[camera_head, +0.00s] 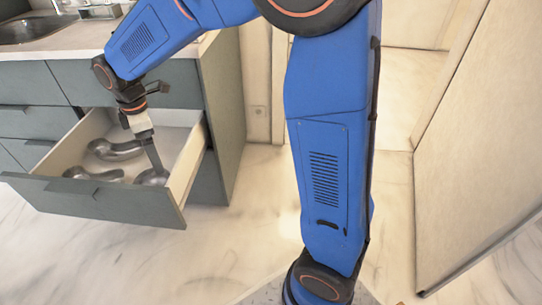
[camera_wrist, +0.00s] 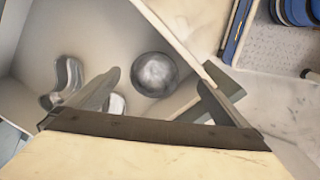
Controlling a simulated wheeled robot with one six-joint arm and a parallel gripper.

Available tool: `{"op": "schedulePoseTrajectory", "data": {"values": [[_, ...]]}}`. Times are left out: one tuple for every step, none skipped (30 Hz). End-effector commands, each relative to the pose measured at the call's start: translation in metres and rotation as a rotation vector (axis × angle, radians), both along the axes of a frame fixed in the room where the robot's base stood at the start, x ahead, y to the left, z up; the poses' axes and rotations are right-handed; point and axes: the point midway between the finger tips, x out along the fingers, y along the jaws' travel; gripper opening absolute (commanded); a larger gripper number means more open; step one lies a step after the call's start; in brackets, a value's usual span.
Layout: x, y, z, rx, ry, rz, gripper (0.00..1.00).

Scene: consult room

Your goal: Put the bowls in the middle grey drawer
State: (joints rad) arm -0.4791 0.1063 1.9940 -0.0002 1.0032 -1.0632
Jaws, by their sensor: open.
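The middle grey drawer (camera_head: 98,200) is pulled open, with a pale interior. Inside lie a curved kidney-shaped metal bowl (camera_head: 117,149), a second metal bowl (camera_head: 93,173) near the front, and a round metal bowl (camera_head: 152,177) near the front right corner. In the wrist view the round bowl (camera_wrist: 154,74) lies on the drawer floor between my fingers in the picture. A curved metal bowl (camera_wrist: 65,78) is at left, and another metal piece (camera_wrist: 116,105) is partly hidden by my left finger. My gripper (camera_head: 150,155) is open and empty, pointing down into the drawer above the round bowl.
The drawer's right side wall (camera_head: 188,165) stands close to my gripper. The counter (camera_head: 75,42) with a sink (camera_head: 35,28) is above the cabinet. A pale panel (camera_head: 480,150) stands at right. The marble floor (camera_head: 235,240) between is clear.

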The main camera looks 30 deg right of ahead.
Motion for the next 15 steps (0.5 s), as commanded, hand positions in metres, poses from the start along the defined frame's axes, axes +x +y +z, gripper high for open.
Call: {"op": "schedulePoseTrajectory", "data": {"values": [[-0.008,-0.017,0.012,0.009,-0.015,-0.058,1.0],[-0.012,-0.026,0.017,0.015,-0.023,-0.093,1.0],[-0.019,-0.038,0.024,0.022,-0.033,-0.141,1.0],[-0.023,-0.046,0.029,0.028,-0.041,-0.177,1.0],[-0.029,-0.055,0.033,0.033,-0.046,-0.213,1.0],[-0.035,-0.066,0.038,0.04,-0.056,-0.261,1.0],[-0.041,-0.074,0.042,0.046,-0.063,-0.297,1.0],[-0.047,-0.082,0.046,0.051,-0.07,-0.332,1.0],[-0.054,-0.093,0.051,0.059,-0.079,-0.38,1.0],[-0.061,-0.1,0.054,0.065,-0.086,-0.414,1.0],[-0.066,-0.108,0.058,0.072,-0.093,-0.45,1.0],[-0.075,-0.117,0.061,0.08,-0.101,-0.496,1.0],[-0.081,-0.125,0.064,0.086,-0.109,-0.532,1.0],[-0.088,-0.132,0.066,0.093,-0.115,-0.568,1.0],[-0.096,-0.141,0.069,0.103,-0.125,-0.615,1.0]]}}
